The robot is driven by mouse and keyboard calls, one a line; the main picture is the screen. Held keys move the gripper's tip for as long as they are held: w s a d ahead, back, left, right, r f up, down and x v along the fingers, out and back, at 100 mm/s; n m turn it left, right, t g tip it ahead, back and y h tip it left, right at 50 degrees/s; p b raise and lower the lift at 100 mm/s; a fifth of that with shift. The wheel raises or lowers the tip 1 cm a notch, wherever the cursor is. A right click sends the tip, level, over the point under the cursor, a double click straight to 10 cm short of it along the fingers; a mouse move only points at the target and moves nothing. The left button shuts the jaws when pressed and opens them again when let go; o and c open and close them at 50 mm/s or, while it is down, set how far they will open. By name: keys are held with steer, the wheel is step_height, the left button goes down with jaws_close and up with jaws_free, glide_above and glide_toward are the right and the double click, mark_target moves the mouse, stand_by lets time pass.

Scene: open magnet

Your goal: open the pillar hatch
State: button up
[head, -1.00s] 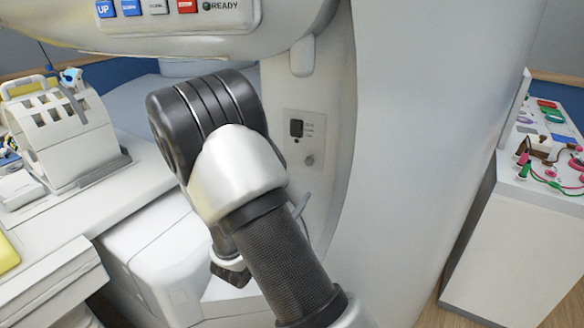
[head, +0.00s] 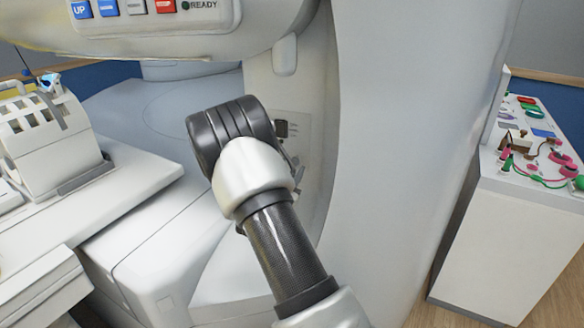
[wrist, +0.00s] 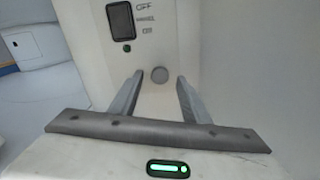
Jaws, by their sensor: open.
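The pillar hatch is a pale panel (wrist: 155,50) on the white pillar, and I see no gap at its edges. It bears a dark switch (wrist: 120,21) with small lettering beside it and a round grey knob (wrist: 159,75) below. In the head view the panel (head: 299,128) and the switch (head: 281,128) show only partly, and my arm hides the knob. My gripper (wrist: 160,78) is open and faces the panel. The knob shows between its two fingertips in the wrist view; I cannot tell whether they touch the panel.
A white overhang with coloured buttons (head: 124,8) is above my arm. A patient table (head: 120,195) with a white coil (head: 50,140) is on the left. A white cabinet (head: 515,235) with cables and connectors on top is on the right.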

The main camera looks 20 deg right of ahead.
steer(key=shift+x, duration=0.95)
steer(key=shift+c, duration=0.3)
jaws_close()
steer(key=shift+a, duration=0.2)
